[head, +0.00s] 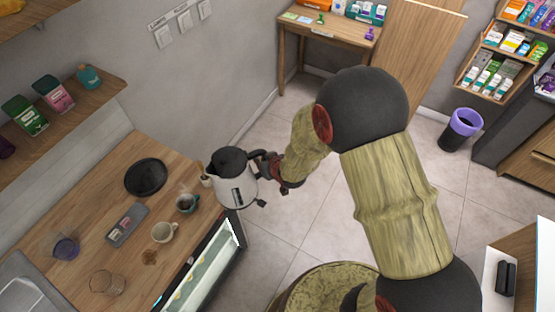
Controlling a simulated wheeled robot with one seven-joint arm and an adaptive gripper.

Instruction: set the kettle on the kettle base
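The kettle (235,189) is white or steel with a black lid and a black handle. It is upright at the right end of the wooden counter, and its lower part overlaps the edge in the view. My gripper (266,168) is at the handle on the kettle's right side and appears shut on it; the fingertips are partly hidden. The kettle base (145,177) looks to be the black round disc lying on the counter, left of the kettle. Nothing stands on it.
Between kettle and disc stand a dark steaming cup (187,203) and a small pot with sticks (206,180). A beige cup (164,232), a grey tray (126,225) and a glass (107,283) are nearer. A glass-fronted case (205,270) borders the counter. A shelf (95,106) hangs above.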

